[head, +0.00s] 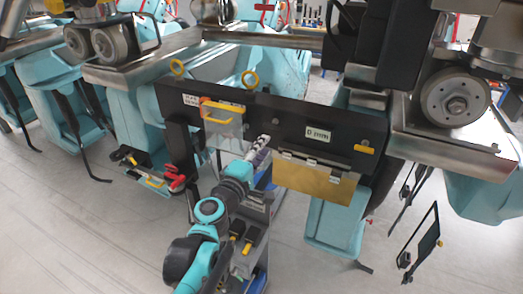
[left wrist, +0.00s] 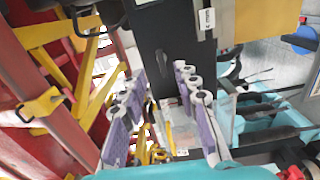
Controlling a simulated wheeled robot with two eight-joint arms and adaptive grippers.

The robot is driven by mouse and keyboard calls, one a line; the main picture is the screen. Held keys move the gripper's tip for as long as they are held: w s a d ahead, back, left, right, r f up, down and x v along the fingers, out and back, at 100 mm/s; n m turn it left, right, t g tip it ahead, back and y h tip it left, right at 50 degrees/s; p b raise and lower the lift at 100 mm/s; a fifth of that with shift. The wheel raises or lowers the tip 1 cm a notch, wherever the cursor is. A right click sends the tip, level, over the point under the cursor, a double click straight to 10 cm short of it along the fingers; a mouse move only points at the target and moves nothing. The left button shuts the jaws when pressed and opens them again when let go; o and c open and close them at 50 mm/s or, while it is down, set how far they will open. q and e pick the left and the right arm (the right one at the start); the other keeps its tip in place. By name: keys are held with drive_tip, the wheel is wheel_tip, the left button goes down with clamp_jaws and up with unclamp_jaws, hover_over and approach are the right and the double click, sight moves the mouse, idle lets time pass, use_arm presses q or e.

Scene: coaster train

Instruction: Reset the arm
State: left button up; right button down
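My left arm reaches up from the bottom of the head view. Its left gripper (head: 260,150) is in front of the long black panel (head: 285,115), just left of the brass-coloured plate (head: 317,181). In the left wrist view the left gripper (left wrist: 160,82) has its two purple-padded fingers apart, with nothing held between them. The dark panel (left wrist: 160,35) lies beyond the fingers. I cannot tell whether the gripper touches it. My right gripper is in neither view.
A clear box with an orange-yellow edge (head: 222,116) hangs on the panel left of the gripper. Coaster wheels (head: 455,98) and teal seats (head: 337,222) stand around. Red-handled tools (head: 175,182) are at the left. Grey floor (head: 80,235) is open at lower left.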

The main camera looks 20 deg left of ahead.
use_arm(q)
drive_tip(key=shift+s, duration=0.2)
idle(0.4)
drive_tip(key=s+d+f+m+g+h+b, duration=0.25)
drive_tip(key=d+f+m+b, duration=0.3)
drive_tip(key=f, duration=0.35)
drive_tip(key=s+d+f+m+g+h+b, duration=0.2)
drive_tip(key=s+d+f+m+g+b, duration=0.15)
drive_tip(key=d+f+m, duration=0.4)
drive_tip(key=s+a+f+m+g+y+b, duration=0.2)
drive_tip(key=s+f, duration=0.3)
drive_tip(key=f, duration=0.4)
drive_tip(key=s+a+f+m+g+y+b, duration=0.2)
drive_tip(key=s+a+f+b, duration=0.1)
drive_tip(key=s+f, duration=0.3)
wheel_tip(320, 180, down, 3)
drive_tip(key=shift+a+r+m+g+b, duration=0.15)
drive_tip(key=shift+m+g+b, duration=0.25)
drive_tip(key=shift+b, duration=0.4)
drive_tip(key=shift+y, duration=0.25)
